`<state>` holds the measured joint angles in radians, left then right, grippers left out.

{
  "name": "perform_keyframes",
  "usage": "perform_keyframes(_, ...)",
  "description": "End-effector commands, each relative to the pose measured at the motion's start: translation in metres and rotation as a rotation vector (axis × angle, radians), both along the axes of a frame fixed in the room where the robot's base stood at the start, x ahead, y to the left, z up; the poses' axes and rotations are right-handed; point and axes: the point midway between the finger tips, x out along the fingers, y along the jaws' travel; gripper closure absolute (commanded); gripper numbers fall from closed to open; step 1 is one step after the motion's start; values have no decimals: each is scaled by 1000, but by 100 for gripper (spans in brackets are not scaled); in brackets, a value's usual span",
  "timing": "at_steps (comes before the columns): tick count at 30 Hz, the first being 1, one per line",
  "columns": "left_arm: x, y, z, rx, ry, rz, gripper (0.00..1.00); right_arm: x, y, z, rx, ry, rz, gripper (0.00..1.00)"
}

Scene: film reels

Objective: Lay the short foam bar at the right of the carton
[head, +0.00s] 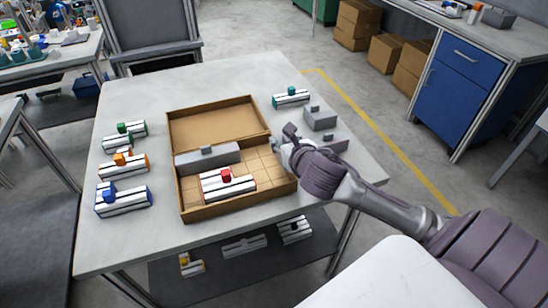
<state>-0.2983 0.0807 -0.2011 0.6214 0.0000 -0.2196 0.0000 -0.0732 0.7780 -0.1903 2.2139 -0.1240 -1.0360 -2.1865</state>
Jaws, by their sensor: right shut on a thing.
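The open carton (182,205) stands on the table with its lid folded back. A long grey foam bar (225,155) with a knob lies along its back. A white film-reel block with a red knob (214,184) lies in its front part, and the carton's right part shows a bare gridded floor. My right gripper (279,145) is at the carton's right wall, shut on a small grey piece, likely the short foam bar, mostly hidden by the hand. My left gripper is out of view.
Grey knobbed blocks (320,119) and (335,143) and a green-knobbed block (291,97) stand right of the carton. Green (124,134), orange (123,165) and blue-knobbed (122,199) blocks stand on the left. The table's front (140,250) is clear.

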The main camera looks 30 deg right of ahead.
Motion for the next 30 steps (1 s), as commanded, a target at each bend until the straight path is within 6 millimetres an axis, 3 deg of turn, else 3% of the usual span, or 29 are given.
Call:
perform_keyframes(6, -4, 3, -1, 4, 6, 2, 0, 10, 20, -14, -1, -1, -2, 80)
perform_keyframes(15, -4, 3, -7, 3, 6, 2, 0, 10, 20, -52, 0, 2, -3, 80)
perform_keyframes(30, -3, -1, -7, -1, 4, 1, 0, 10, 20, -59, -4, 0, -1, 80)
